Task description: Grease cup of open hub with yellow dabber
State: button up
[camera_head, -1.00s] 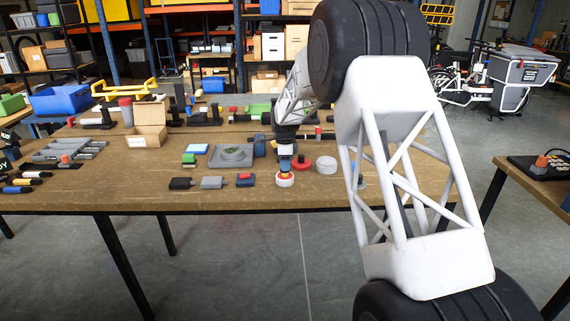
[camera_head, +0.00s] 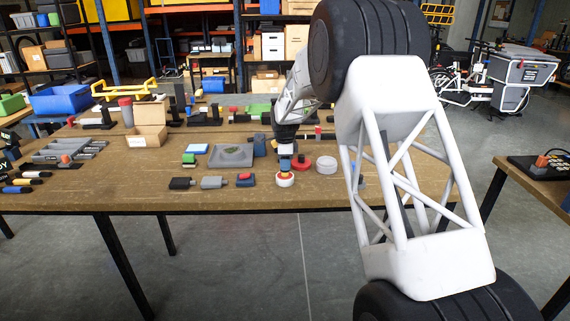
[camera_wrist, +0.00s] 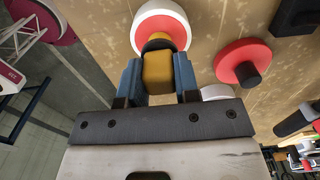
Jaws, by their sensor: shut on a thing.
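My gripper (camera_head: 285,164) is shut on the yellow dabber (camera_wrist: 158,72), held between its blue fingers in the wrist view. Just beyond the dabber is a round white-rimmed part with a red inside (camera_wrist: 163,25), likely the open hub. It also shows in the head view (camera_head: 285,181), directly under my gripper. The dabber's tip overlaps its near edge; I cannot tell whether they touch. A red disc with a black knob (camera_wrist: 243,62) lies to the right, and also shows in the head view (camera_head: 299,163). A pale round part (camera_head: 326,167) stands right of it, partly hidden in the wrist view.
A grey square tray (camera_head: 232,155) sits left of my gripper, with a dark blue cylinder (camera_head: 260,145) beside it. A cardboard box (camera_head: 149,134) stands further left. The table's front edge is close.

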jog(key=shift+r, duration=3.35)
jog(key=shift+d, duration=0.1)
